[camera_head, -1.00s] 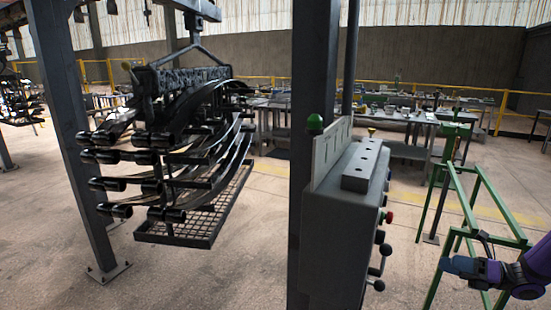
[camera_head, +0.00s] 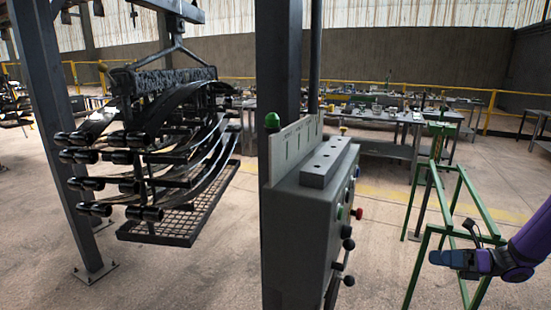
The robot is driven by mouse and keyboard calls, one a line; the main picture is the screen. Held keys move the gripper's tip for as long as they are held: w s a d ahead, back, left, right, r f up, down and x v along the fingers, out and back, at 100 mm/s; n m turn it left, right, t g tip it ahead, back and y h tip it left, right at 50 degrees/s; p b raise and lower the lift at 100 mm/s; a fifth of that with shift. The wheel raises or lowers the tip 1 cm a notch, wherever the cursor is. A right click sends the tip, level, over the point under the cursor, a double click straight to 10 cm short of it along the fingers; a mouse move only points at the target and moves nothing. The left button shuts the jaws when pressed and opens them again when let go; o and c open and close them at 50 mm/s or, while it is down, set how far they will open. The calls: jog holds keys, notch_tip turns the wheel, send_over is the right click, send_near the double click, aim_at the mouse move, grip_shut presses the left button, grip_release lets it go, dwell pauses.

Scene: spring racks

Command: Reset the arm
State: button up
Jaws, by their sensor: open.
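My arm (camera_head: 530,240) is purple and black and reaches in from the right edge. My gripper (camera_head: 447,258) is at its end, pointing left, in front of the green metal frame (camera_head: 418,232). The gripper is small and dark here; nothing shows held in it. It is apart from the grey control box.
A grey control box (camera_head: 300,235) with levers and buttons stands on a dark post (camera_head: 279,70) in the middle. Black leaf springs (camera_head: 150,150) hang in a rack at left, above a mesh tray (camera_head: 180,225). Workbenches (camera_head: 390,118) stand behind. Open floor lies between the box and green frame.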

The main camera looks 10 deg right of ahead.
jog(key=s+a+r+n+g+h, duration=0.4)
jog(key=a+r+n+g+h, duration=0.45)
jog(key=a+r+n, duration=0.6)
jog(key=s+a+r+n+t+h, duration=0.3)
jog(key=s+r+n+t+h, duration=0.1)
jog(key=s+r+n, duration=0.2)
jog(key=s+a+r+n+t+h, duration=0.3)
jog(key=s+r+n+t+h, duration=0.1)
jog(key=s+r+n, duration=0.3)
jog(key=n, duration=0.2)
jog(key=shift+s+a+r+n+h, duration=0.15)
jog(key=shift+s+r+n+h, duration=0.15)
jog(key=shift+r+n+h, duration=0.1)
